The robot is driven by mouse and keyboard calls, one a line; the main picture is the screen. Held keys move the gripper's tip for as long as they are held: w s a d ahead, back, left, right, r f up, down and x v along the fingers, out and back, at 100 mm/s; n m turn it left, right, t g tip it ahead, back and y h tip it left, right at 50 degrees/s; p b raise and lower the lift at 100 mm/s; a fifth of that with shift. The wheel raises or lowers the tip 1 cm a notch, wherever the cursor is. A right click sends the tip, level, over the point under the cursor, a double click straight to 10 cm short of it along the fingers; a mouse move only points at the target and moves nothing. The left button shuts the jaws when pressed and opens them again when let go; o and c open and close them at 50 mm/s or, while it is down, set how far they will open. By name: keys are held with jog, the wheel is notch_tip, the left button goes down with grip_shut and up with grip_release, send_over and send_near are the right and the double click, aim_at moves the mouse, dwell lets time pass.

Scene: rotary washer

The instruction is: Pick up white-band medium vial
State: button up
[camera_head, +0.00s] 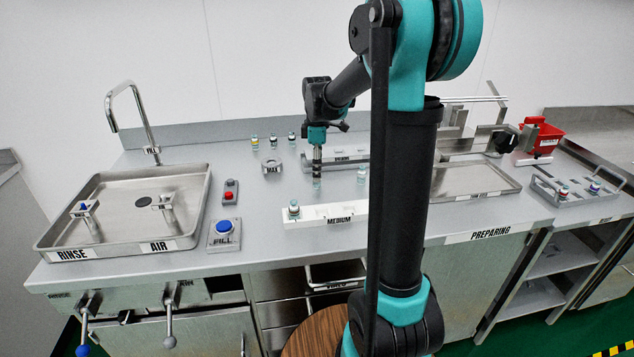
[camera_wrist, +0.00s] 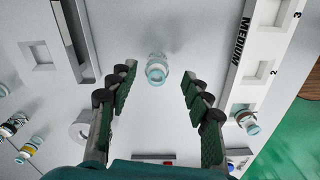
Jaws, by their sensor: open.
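A clear vial with a pale, whitish band (camera_wrist: 157,70) stands alone on the steel counter in the wrist view. It lies between the spread fingers of my gripper (camera_wrist: 158,80), near the fingertips, with a visible gap on both sides. In the head view my gripper (camera_head: 317,170) points straight down over this vial (camera_head: 317,184), and its fingers partly hide it. The gripper is open and empty. Another vial (camera_head: 294,208) sits in the white rack marked MEDIUM (camera_head: 343,221); it also shows in the wrist view (camera_wrist: 247,121).
Several banded vials (camera_head: 273,141) stand at the back. A metal ring (camera_head: 272,166) lies left of the gripper. Another vial (camera_head: 361,175) stands to the right. A sink (camera_head: 110,225), a blue button (camera_head: 225,226) and a right-hand rack (camera_head: 575,198) flank the work area.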

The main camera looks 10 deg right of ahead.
jog(key=f, duration=0.4)
jog(key=shift+w, duration=0.2)
jog(key=shift+c, duration=0.4)
jog(key=c, duration=0.8)
